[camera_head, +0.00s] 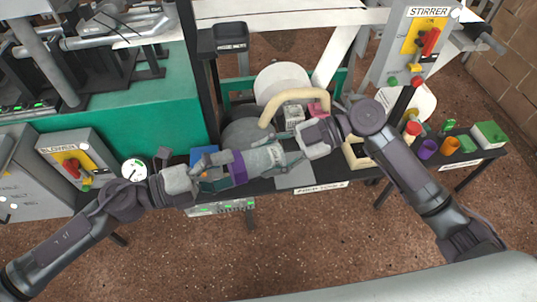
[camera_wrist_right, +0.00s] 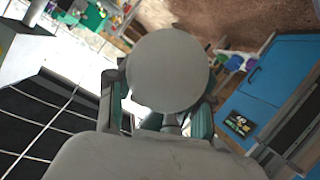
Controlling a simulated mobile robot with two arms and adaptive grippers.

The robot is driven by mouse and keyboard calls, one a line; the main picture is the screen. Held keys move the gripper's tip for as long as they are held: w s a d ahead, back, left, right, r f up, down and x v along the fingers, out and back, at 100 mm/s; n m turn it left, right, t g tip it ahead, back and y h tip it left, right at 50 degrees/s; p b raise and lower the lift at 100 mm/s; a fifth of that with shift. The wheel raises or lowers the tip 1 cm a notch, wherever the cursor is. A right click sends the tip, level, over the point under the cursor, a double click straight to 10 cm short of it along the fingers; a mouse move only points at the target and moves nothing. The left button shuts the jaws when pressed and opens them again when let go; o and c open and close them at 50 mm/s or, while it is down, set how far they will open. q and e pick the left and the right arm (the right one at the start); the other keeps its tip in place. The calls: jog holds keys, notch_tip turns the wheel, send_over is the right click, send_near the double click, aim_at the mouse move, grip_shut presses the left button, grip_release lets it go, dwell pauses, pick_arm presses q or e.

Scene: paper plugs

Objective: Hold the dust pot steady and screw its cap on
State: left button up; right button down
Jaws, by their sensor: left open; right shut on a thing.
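The dust pot (camera_head: 265,159) is a grey cylinder. It lies roughly level between my two grippers in the head view. A purple band at its left end looks like its cap (camera_head: 237,168); it sits against the grey body, and I cannot tell how tightly. My right gripper (camera_head: 291,153) is shut on the pot's right end. In the right wrist view a round grey end face, seemingly of the pot (camera_wrist_right: 168,70), fills the space between the fingers. My left gripper (camera_head: 213,173) is open at the purple end, its fingers partly hidden.
A dark bench with a label strip (camera_head: 320,187) runs beneath. A blue box (camera_head: 203,158) stands close behind my left gripper. A cream curved handle (camera_head: 291,98) is behind the pot. A gauge (camera_head: 134,169) is at left; purple (camera_head: 427,149) and orange cups (camera_head: 450,145) stand at right.

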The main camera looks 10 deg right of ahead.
pick_arm(q)
jog(key=v, duration=1.1)
jog(key=shift+a, duration=0.4)
